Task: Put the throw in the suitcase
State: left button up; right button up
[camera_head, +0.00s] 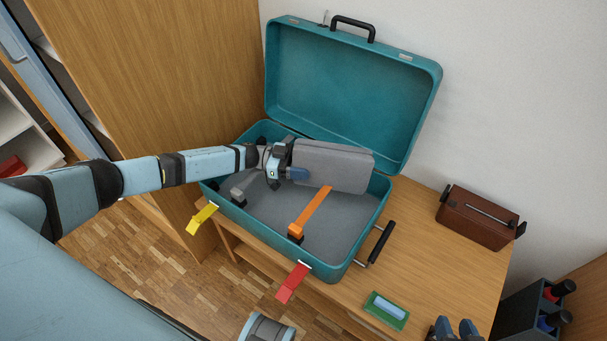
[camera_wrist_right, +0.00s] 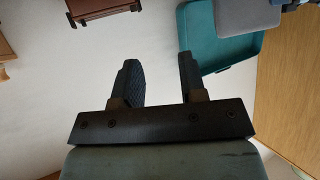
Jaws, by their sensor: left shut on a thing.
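The throw (camera_head: 338,167) is a folded grey cloth in the head view. My left gripper (camera_head: 297,173) is shut on its left end and holds it over the back part of the suitcase. The teal suitcase (camera_head: 336,273) stands open on the wooden surface, its lid raised against the wall. I cannot tell whether the throw touches the suitcase floor. In the right wrist view, the throw (camera_wrist_right: 245,13) and suitcase (camera_wrist_right: 237,58) show in part at the upper right. My right gripper (camera_wrist_right: 160,70) is open and empty there; in the head view only its fingers (camera_head: 456,327) show at the bottom edge.
An orange strap (camera_head: 314,209) lies inside the suitcase. A brown box (camera_head: 479,217) and a green item (camera_head: 387,310) lie to the right. A wooden cabinet (camera_head: 165,75) stands at the left.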

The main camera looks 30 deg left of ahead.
pick_arm(q)
notch_tip(320, 180, down, 3)
jog(key=shift+f+b, duration=0.1)
jog(key=shift+b, duration=0.45)
jog(key=shift+f, duration=0.2)
jog(key=shift+r, duration=0.1)
jog(key=shift+f, duration=0.3)
jog(key=shift+f+b, duration=0.25)
jog(key=shift+b, duration=0.2)
pick_arm(e)
jog(key=shift+w+a+f, duration=0.1)
jog(key=shift+a+f, duration=0.05)
jog(key=shift+f, duration=0.1)
pick_arm(q)
jog(key=shift+f, duration=0.1)
jog(key=o, duration=1.5)
pick_arm(e)
jog(key=shift+r, duration=0.25)
